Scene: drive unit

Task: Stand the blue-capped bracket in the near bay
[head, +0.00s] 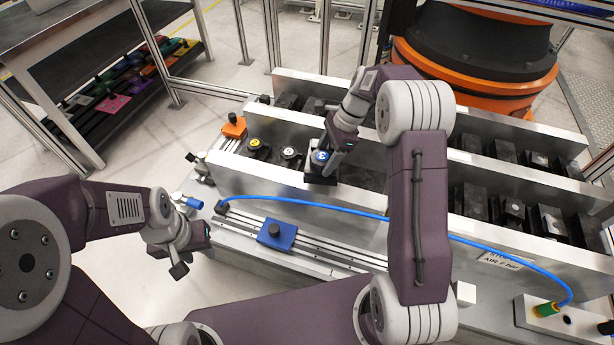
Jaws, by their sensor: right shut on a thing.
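The blue-capped bracket (320,157) is dark with a round blue cap marked with a figure. It is in the row of capped parts behind the near metal wall, with its dark foot near the wall's top edge. My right gripper (333,158) comes down from above right and is shut on it. I cannot tell whether the bracket touches the floor beneath. The near bay appears to be the dark channel (367,177) behind the near wall, partly hidden by my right arm. My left gripper (193,257) is low at left in front of the unit, with its fingers apart and empty.
A yellow-capped part (255,145) and a white-capped part (291,154) stand left of the bracket. A blue block (277,234) sits on the front rail. A blue hose (340,207) crosses the near wall. An orange block (233,127) is at the left end.

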